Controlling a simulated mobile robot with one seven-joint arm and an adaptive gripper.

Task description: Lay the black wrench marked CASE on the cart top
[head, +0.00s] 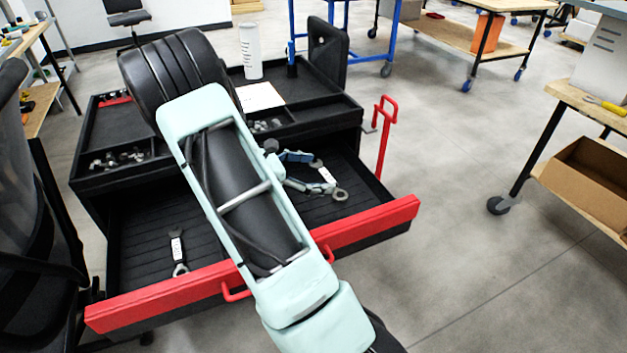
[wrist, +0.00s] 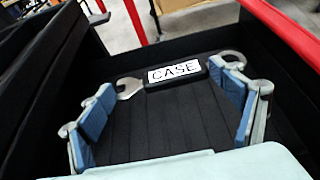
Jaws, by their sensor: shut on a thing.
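The black wrench marked CASE (wrist: 174,72) has a white label and metal ends. It lies crosswise between the blue-padded fingers of my gripper (wrist: 168,98), which is shut on it end to end. In the head view the wrench (head: 327,174) shows at my gripper (head: 312,174), in or just over the open drawer; I cannot tell whether it touches the floor of the drawer. The black cart top (head: 97,133) is behind the drawer, with its middle partly hidden by my arm.
A second labelled wrench (head: 177,250) lies in the drawer's left part. The red drawer front (head: 370,222) and a red upright handle (head: 383,140) edge the space. A white cylinder (head: 250,50), a paper sheet (head: 260,97) and metal parts (head: 118,159) are on the cart.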

